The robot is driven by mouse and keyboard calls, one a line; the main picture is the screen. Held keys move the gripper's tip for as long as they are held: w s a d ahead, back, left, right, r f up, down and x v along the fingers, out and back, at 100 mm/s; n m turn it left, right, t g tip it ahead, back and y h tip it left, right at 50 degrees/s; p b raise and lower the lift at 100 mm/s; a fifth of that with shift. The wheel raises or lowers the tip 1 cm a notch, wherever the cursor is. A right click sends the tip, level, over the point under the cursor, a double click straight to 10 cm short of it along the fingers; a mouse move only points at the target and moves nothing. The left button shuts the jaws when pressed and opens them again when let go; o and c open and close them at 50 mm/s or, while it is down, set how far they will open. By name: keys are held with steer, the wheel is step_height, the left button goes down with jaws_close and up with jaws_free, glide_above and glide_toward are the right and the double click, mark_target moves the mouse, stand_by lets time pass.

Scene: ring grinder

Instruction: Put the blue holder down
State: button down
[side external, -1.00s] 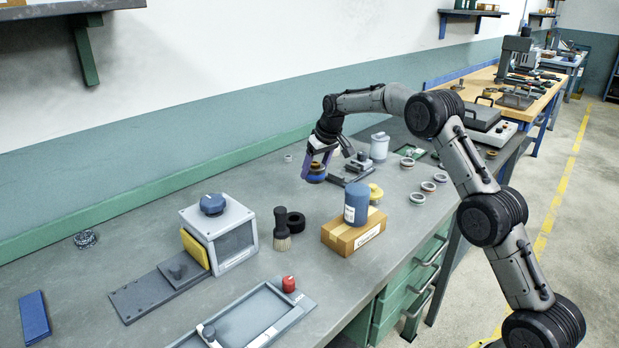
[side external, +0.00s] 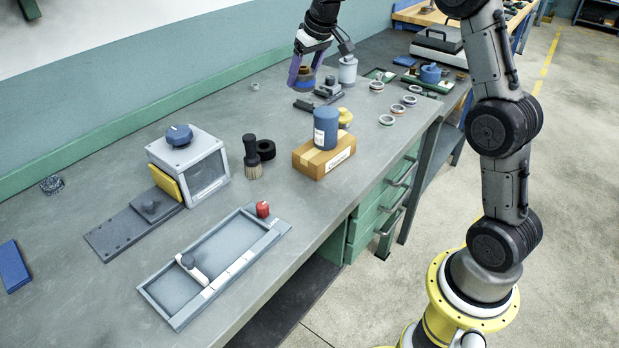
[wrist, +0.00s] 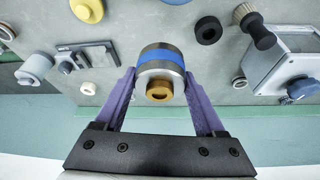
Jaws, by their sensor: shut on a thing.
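The blue holder (side external: 302,83) is a short round piece with a blue band and a brownish top. In the wrist view the holder (wrist: 161,58) shows a blue band, a grey metal face and a brass ring at its centre. My gripper (side external: 303,76) has purple fingers and is shut on the holder from both sides. In the wrist view, the fingers of my gripper (wrist: 161,76) press its left and right sides. The holder appears upright, over or near the grey bench (side external: 225,135); the gap beneath it is hard to judge.
A grey clamp-like fixture (side external: 328,88) and a white canister (side external: 348,70) stand just right of the holder. A blue canister (side external: 326,128) sits on a cardboard box (side external: 318,158) nearer the front.

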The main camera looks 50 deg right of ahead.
steer(key=s+a+r+n, duration=0.1)
steer(key=s+a+r, duration=0.2)
steer(key=s+a, duration=0.4)
steer(key=s+a+r, duration=0.2)
steer(key=s+a, duration=0.3)
steer(key=s, duration=0.4)
steer(key=s+a+f, duration=0.2)
steer(key=s, duration=0.5)
steer(key=s+a+f, duration=0.2)
steer(key=s, duration=0.5)
steer(key=shift+n+y, duration=0.4)
steer(key=w+f, duration=1.3)
steer(key=shift+w+a+f, duration=0.15)
steer(key=shift+w+a, duration=0.05)
steer(key=shift+a, duration=0.1)
steer(key=shift+w+f, duration=0.55)
steer(key=shift+f, duration=1.65)
steer(key=shift+f, duration=0.15)
